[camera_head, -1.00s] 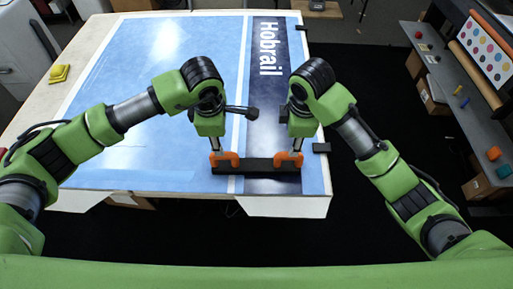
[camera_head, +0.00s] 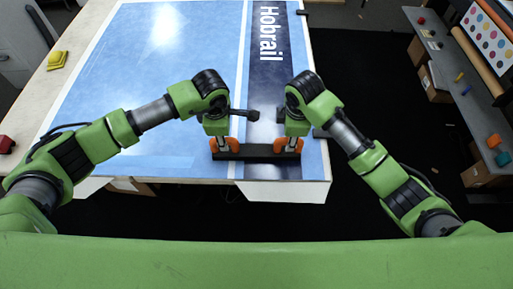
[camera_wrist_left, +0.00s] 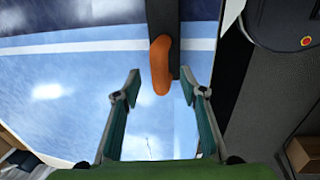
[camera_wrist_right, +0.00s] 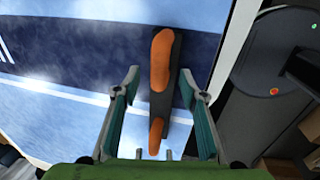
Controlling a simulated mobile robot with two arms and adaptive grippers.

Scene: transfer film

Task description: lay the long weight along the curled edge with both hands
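The long weight is a black bar (camera_head: 257,151) with two orange handles, lying across the front part of the blue printed film (camera_head: 140,120), near the table's front edge. My left gripper (camera_head: 226,141) is at its left handle and my right gripper (camera_head: 291,141) at its right handle. In the left wrist view the fingers (camera_wrist_left: 160,92) stand wide apart with an orange handle (camera_wrist_left: 160,65) between and ahead of them. In the right wrist view the fingers (camera_wrist_right: 160,90) are also apart, around the bar (camera_wrist_right: 164,88) and its handles. I cannot make out any curl in the film edge.
A yellow block (camera_head: 57,60) sits on the table's left side and a red object (camera_head: 6,144) at far left. Dark clips hold the right edge. A grey bench (camera_head: 465,85) with small coloured objects stands at right, beyond dark open floor.

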